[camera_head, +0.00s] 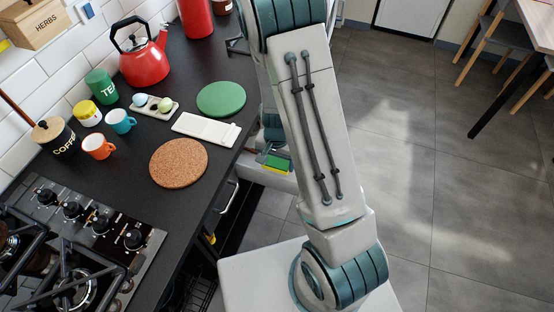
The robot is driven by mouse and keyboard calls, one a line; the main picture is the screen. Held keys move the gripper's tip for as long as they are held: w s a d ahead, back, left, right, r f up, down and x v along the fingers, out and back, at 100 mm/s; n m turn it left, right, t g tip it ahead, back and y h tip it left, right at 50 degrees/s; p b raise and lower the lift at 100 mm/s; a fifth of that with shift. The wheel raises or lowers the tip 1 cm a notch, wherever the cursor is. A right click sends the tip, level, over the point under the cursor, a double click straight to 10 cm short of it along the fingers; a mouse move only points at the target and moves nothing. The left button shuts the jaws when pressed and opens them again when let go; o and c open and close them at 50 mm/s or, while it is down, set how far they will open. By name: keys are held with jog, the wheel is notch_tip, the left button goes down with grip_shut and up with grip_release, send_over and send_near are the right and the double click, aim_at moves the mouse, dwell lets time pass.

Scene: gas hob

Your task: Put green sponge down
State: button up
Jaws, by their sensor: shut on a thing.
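The green sponge (277,163) shows a green face and a yellow edge. It is just off the counter's right edge, lower than the worktop. My gripper (265,157) is shut on the sponge; my arm hides much of the gripper and part of the sponge's surroundings.
The dark worktop (215,158) holds a round cork mat (178,163), a green round mat (221,99), a white rectangular item (206,130), mugs (98,146), canisters and a red kettle (144,62). A gas hob (75,255) is at lower left. Open floor lies right.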

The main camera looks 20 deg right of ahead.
jog(key=shift+f+b, duration=0.45)
jog(key=shift+f, duration=0.15)
jog(key=o, duration=1)
jog(key=shift+c, duration=0.2)
jog(key=shift+r, duration=0.1)
jog(key=shift+r+p, duration=0.55)
jog(key=shift+p, duration=0.05)
notch_tip(320, 180, up, 11)
jog(key=p, duration=0.2)
notch_tip(320, 180, up, 12)
jog(key=n+t+y, duration=0.1)
jog(key=n+t, duration=0.1)
jog(key=n, duration=0.2)
send_over(276, 161)
jog(key=s, duration=0.6)
jog(key=s+r+n+h, duration=0.1)
jog(key=s+r+n, duration=0.2)
jog(key=s+r, duration=0.3)
jog(key=shift+s+d+t, duration=0.3)
jog(key=shift+s+t, duration=0.1)
jog(key=shift+s, duration=0.35)
jog(key=shift+r, duration=0.15)
